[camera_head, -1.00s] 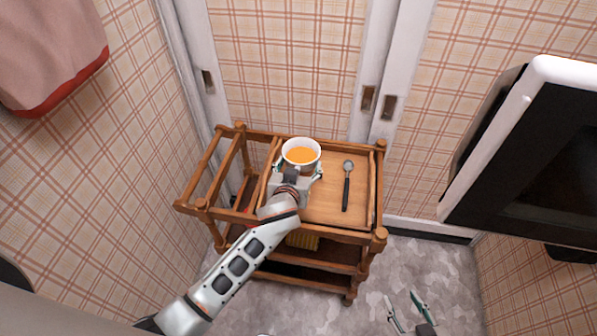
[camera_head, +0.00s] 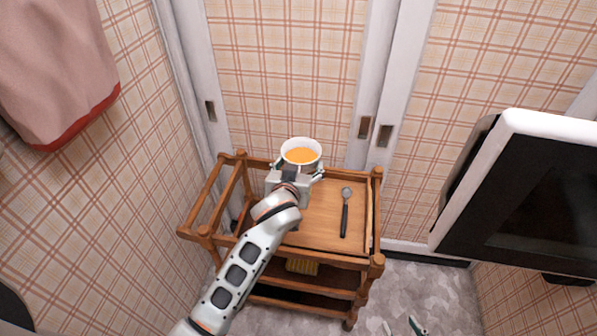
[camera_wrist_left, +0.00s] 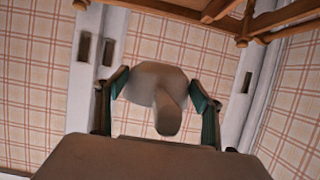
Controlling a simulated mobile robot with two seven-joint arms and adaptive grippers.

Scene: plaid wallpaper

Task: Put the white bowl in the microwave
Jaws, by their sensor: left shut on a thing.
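The white bowl (camera_head: 301,145), with orange contents, is upright over the back of the wooden cart in the head view. My left gripper (camera_head: 300,172) is shut on it from the near side. The bowl appears raised above the cart top. In the left wrist view, the pale bowl (camera_wrist_left: 150,80) sits between the two green-padded fingers of my left gripper (camera_wrist_left: 162,98). The microwave (camera_head: 530,205), white-edged with a dark front, is at the right; whether its door is open is unclear. My right gripper (camera_head: 402,327) shows only its separated, empty fingertips at the bottom edge.
The wooden cart (camera_head: 333,235) has rails and lower shelves. A spoon with a dark handle (camera_head: 345,212) lies on its top. A pink cloth (camera_head: 60,75) hangs at the upper left. Plaid walls and pale door frames stand behind.

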